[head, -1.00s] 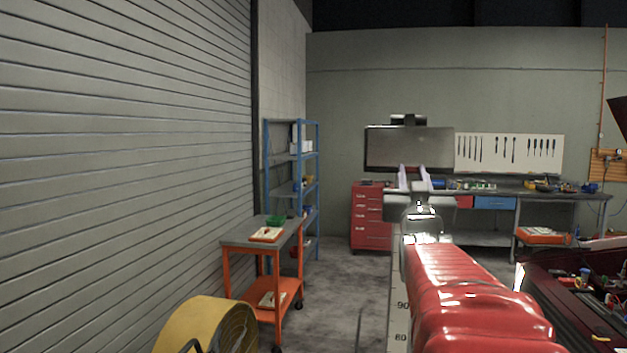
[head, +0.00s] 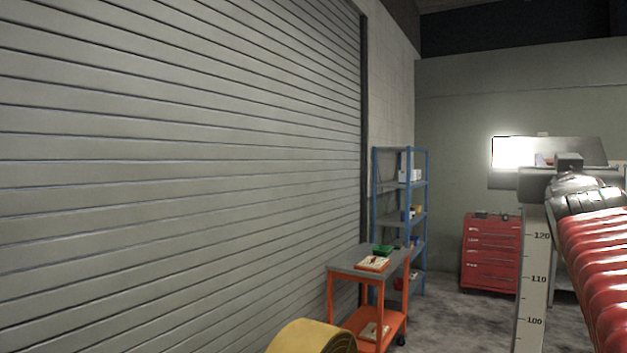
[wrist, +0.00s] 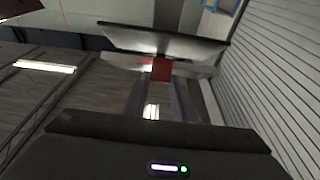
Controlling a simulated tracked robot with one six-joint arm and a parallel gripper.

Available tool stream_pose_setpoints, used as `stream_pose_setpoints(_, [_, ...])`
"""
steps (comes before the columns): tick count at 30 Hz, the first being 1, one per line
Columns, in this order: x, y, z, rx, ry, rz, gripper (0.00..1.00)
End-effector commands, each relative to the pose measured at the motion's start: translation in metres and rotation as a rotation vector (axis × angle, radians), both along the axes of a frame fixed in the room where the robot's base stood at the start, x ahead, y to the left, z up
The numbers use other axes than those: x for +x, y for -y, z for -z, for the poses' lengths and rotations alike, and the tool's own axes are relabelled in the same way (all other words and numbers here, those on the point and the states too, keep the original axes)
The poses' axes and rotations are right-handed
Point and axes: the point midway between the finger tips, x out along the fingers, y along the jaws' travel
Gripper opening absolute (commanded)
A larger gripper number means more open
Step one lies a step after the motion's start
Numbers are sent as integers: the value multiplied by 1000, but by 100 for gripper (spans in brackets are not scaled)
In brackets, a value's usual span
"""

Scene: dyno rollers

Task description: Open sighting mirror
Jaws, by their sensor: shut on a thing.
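The sighting mirror (head: 515,155) appears as a flat panel at the right in the head view, glaring white on its left and grey on its right. In the wrist view the panel (wrist: 165,42) spans the top middle, wide and tilted. A small red piece (wrist: 162,70) lies between my fingertips below it, seemingly a tab of the mirror. My gripper (wrist: 161,86) is shut on this piece. In the head view my gripper (head: 548,161) is at the panel, its fingers hard to make out. The exact contact is small and dim.
A white graduated post (head: 534,280) stands beneath the panel, beside my red arm. An orange cart (head: 340,272), a blue shelf (head: 376,200) and a red drawer cabinet (head: 490,255) stand behind. A yellow drum (head: 305,338) is low in front. A slatted shutter (head: 180,180) fills the left.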

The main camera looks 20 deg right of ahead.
Motion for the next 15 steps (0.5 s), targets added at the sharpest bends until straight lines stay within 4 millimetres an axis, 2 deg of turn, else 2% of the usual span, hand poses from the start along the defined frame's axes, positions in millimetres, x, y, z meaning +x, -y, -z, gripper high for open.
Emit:
stream_pose_setpoints(1, [-1,-2,-10,-10,7,-1,0])
stream_pose_setpoints(6, [-1,-3,-21,-9,6,-1,0])
stream_pose_setpoints(15, [0,-3,-28,-7,6,-1,0])
